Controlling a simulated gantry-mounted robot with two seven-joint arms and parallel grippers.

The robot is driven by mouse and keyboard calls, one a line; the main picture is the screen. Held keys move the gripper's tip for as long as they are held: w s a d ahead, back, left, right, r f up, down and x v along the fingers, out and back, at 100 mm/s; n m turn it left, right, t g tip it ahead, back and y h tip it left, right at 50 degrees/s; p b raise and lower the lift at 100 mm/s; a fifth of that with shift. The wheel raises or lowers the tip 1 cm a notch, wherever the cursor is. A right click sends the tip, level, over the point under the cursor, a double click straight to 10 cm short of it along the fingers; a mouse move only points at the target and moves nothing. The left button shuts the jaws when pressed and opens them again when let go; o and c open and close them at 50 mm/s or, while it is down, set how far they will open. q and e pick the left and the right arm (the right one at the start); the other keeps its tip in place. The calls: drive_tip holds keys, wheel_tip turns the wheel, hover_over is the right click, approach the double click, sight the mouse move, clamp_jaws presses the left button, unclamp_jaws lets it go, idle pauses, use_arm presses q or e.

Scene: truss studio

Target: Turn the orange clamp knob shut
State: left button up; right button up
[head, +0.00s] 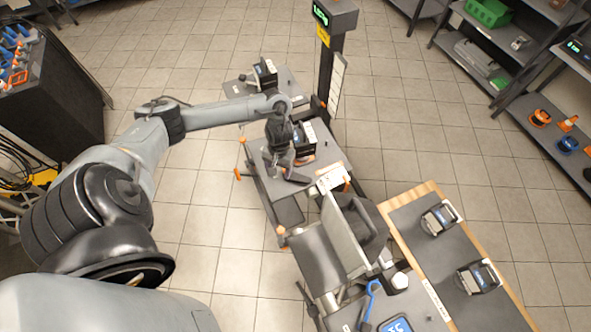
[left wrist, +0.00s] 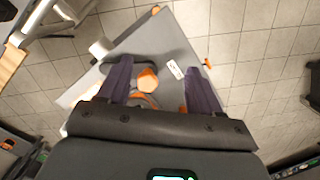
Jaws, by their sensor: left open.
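The orange clamp knob (left wrist: 147,79) shows in the left wrist view as a faceted orange piece above a grey table top (left wrist: 178,40). My left gripper (left wrist: 160,66) is open, its two dark fingers apart. The knob lies between the fingers in the picture, nearer the left one; I see no contact. More orange parts below it are partly hidden by the gripper body. In the head view my left gripper (head: 281,172) points down over the grey table (head: 324,164), and a bit of orange shows just right of it. My right gripper is not in view.
A dark box device (head: 304,138) stands on the table close to the gripper. A post with a display (head: 335,20) rises behind. A grey chair-like seat (head: 318,262) and a wood-edged bench (head: 452,262) with two devices stand at the front right. Tiled floor is open to the left.

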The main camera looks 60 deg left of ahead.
use_arm(q)
drive_tip(key=w+a+r+t, duration=0.1)
drive_tip(key=w+a+r, duration=0.2)
drive_tip(key=w, duration=0.1)
drive_tip(key=b, duration=0.2)
hover_over(297, 176)
drive_tip(key=s+a, duration=0.3)
drive_tip(key=shift+y, duration=0.3)
drive_tip(key=f, duration=0.9)
drive_tip(key=shift+w+d+f, duration=0.15)
drive_tip(key=shift+d+f, duration=0.05)
drive_tip(key=shift+f, duration=0.2)
clamp_jaws()
